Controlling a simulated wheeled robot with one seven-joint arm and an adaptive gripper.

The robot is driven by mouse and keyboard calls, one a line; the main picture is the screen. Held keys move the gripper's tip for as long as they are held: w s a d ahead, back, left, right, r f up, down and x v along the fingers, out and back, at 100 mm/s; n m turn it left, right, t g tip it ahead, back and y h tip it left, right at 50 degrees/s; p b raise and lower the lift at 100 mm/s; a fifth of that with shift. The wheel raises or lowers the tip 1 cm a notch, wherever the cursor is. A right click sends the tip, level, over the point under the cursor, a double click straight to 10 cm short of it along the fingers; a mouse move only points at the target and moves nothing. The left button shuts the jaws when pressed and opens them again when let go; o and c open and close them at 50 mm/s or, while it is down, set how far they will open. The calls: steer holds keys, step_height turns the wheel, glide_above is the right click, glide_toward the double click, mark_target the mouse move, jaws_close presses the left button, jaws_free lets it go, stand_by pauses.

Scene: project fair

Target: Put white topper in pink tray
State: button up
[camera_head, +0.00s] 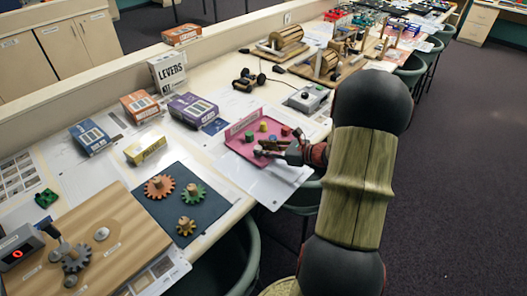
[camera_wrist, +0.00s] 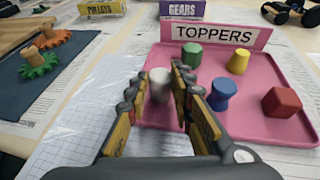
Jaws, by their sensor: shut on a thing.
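In the wrist view my gripper (camera_wrist: 158,76) is shut on the white topper (camera_wrist: 160,88), which sits between its two fingertips. The pink tray (camera_wrist: 250,126) lies right beyond and to the right, and the topper shows against its left part. I cannot tell whether the topper touches the tray floor. The head view shows my gripper (camera_head: 268,150) low at the front of the pink tray (camera_head: 238,147); the white topper is hard to make out there.
The tray holds a green topper (camera_wrist: 191,55), a yellow topper (camera_wrist: 238,61), a blue topper (camera_wrist: 221,95) and a red topper (camera_wrist: 281,102). A "TOPPERS" sign (camera_wrist: 215,34) stands at its back edge. Gears (camera_head: 159,188) lie on a dark mat to the left.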

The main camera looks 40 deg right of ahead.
steer(key=shift+f, duration=0.1)
steer(key=o, duration=0.9)
steer(key=shift+c, duration=0.2)
